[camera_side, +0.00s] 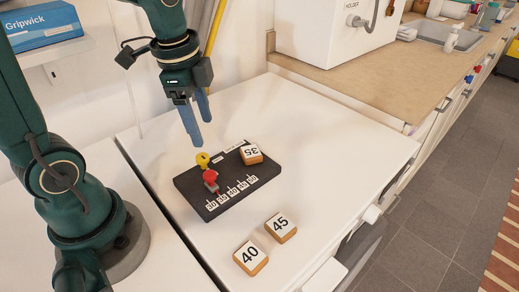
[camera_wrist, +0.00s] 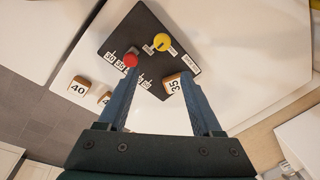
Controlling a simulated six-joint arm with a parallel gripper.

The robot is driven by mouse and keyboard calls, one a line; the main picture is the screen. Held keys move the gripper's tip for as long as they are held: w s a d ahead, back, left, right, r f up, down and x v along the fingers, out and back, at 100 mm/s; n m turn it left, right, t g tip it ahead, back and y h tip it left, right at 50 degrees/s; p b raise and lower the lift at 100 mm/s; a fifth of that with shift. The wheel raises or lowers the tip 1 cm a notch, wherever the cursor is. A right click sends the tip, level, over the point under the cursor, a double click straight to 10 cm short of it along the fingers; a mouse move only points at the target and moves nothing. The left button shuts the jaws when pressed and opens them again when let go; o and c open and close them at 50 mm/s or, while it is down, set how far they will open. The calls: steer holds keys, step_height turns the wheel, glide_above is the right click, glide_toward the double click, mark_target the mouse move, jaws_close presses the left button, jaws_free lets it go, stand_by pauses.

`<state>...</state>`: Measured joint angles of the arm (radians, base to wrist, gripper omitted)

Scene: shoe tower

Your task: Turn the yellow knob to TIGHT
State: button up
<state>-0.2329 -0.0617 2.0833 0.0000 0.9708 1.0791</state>
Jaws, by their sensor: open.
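The yellow knob (camera_side: 203,159) stands on the back left part of a black panel (camera_side: 222,206) that lies on the white surface. In the wrist view the yellow knob (camera_wrist: 162,42) shows a dark mark across its top. A small white label (camera_wrist: 189,63) is on the panel near it, too small to read for certain. My gripper (camera_side: 195,138) is above the panel's back edge with blue fingers pointing down. In the wrist view my gripper (camera_wrist: 158,82) has its fingers wide apart with nothing held between them. The fingers are clear of the knob.
A red knob (camera_side: 211,176) sits beside the yellow one, next to a printed number scale. A block marked 35 (camera_side: 251,154) rests on the panel. Blocks marked 45 (camera_side: 281,227) and 40 (camera_side: 250,258) lie in front of it. The surface right of the panel is clear.

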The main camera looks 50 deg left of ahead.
mark_target(202, 156)
steer(key=a+f, duration=0.1)
steer(key=a+f+g, duration=0.1)
steer(key=f, duration=0.1)
steer(key=shift+w+f+g, duration=0.15)
steer(key=shift+g, duration=0.15)
steer(key=shift+a+f+n, duration=0.1)
steer(key=shift+f+n, duration=0.15)
steer(key=shift+n, duration=0.05)
steer(key=shift+f, duration=2.45)
jaws_close()
